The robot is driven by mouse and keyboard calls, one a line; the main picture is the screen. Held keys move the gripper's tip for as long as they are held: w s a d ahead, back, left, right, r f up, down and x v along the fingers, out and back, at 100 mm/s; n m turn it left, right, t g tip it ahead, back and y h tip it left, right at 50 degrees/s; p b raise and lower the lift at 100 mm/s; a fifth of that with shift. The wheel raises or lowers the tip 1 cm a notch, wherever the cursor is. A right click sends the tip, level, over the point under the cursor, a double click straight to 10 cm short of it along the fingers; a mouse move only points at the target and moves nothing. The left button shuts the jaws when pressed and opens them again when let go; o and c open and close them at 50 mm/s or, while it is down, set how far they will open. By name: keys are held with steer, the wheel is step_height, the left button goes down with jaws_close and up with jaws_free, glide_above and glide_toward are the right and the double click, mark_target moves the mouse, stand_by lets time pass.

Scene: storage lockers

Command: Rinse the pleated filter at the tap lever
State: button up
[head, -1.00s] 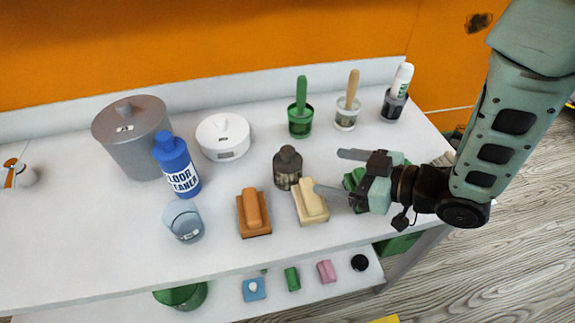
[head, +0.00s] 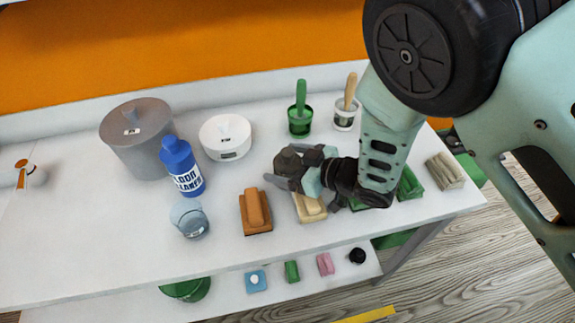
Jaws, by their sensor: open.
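I cannot pick out a pleated filter for certain. A ridged beige block (head: 445,171) lies at the right end of the bench. No tap lever is clearly recognisable; a small white and orange piece (head: 28,176) at the far left is too small to identify. My gripper (head: 281,168) is open above the middle of the bench and points left. One finger shows beside the orange-brown brush (head: 256,211). A dark shape at the jaws overlaps the place of the dark bottle; I cannot tell whether the jaws are around it. My gripper partly covers the cream brush (head: 310,209).
The blue floor cleaner bottle (head: 182,166), grey lidded bin (head: 137,140), clear glass (head: 189,219) and round white container (head: 225,137) stand left of my gripper. Green (head: 300,112) and white (head: 345,108) brush holders stand behind. The lower shelf (head: 220,300) holds several small items.

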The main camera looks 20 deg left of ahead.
steer(key=c, duration=1.2)
steer(key=shift+r, duration=0.15)
steer(key=shift+r+b, duration=0.85)
steer(key=shift+r, duration=4)
